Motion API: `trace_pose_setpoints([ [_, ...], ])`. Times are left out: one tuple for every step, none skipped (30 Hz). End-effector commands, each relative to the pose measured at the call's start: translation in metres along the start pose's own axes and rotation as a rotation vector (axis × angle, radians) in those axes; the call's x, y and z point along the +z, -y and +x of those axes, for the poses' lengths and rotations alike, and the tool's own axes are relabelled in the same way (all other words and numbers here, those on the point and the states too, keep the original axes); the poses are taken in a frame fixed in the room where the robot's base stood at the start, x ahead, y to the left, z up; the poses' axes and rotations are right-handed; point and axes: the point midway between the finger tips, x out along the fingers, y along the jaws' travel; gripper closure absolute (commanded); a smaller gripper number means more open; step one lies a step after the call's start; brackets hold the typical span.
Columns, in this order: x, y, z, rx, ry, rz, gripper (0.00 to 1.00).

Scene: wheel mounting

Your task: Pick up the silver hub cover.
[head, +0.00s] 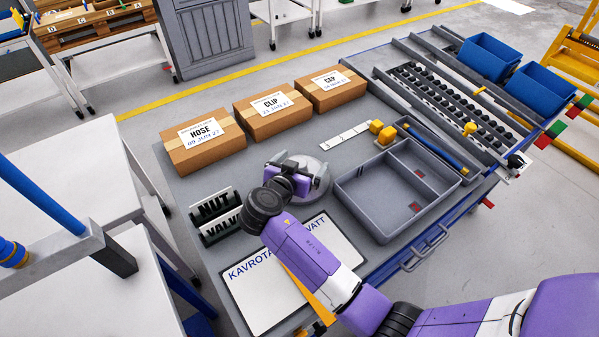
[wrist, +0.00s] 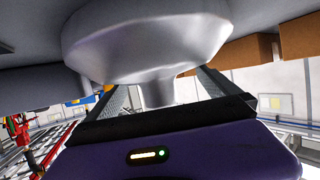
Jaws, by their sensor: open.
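The silver hub cover (head: 319,171) rests on the grey worktable near its middle, partly hidden behind my gripper (head: 286,166) in the head view. In the wrist view the hub cover (wrist: 148,40) appears as a wide smooth disc with a narrower stem or knob. My gripper (wrist: 160,95) is open, with one finger on each side of that stem. The stem lies between the fingers; I cannot tell whether either finger touches it.
A grey divided tray (head: 352,205) stands right of the cover. Cardboard boxes (head: 270,112) line the back. NUT and VALVE signs (head: 216,215) stand at left, and a white lettered board (head: 262,290) lies in front. Yellow blocks (head: 382,133) sit behind the tray.

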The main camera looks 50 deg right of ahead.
Motion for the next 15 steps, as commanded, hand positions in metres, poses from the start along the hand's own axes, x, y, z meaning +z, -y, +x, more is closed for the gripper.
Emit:
trace_pose_setpoints([
  [-0.0004,-0.0002,0.0039,0.001,0.001,0.0,0.0],
  [-0.0001,-0.0003,0.0055,0.001,0.001,0.0,0.0],
  [0.0002,-0.0004,0.0069,0.001,0.001,0.001,0.0],
  [0.0003,-0.0003,0.0074,0.0,0.001,0.001,0.0],
  [0.0005,-0.0002,0.0076,0.0,0.001,0.001,0.0],
  [0.0006,-0.0002,0.0076,0.0,0.001,0.001,0.0],
  [0.0007,-0.0001,0.0075,0.0,0.001,0.001,0.0],
  [0.0006,-0.0001,0.0075,0.0,0.001,0.001,0.0],
  [0.0007,-0.0001,0.0074,0.0,0.001,0.001,0.0],
  [0.0006,-0.0001,0.0073,0.0,0.001,0.001,0.04],
  [0.0007,0.0,0.0073,-0.001,0.001,0.001,0.1],
  [0.0006,0.0,0.0073,-0.001,0.001,0.001,0.18],
  [0.0007,0.0,0.0072,-0.001,0.001,0.001,0.24],
  [0.0007,0.0,0.0072,-0.001,0.001,0.001,0.29],
  [0.0009,0.0,0.0072,-0.001,0.001,0.0,0.37],
])
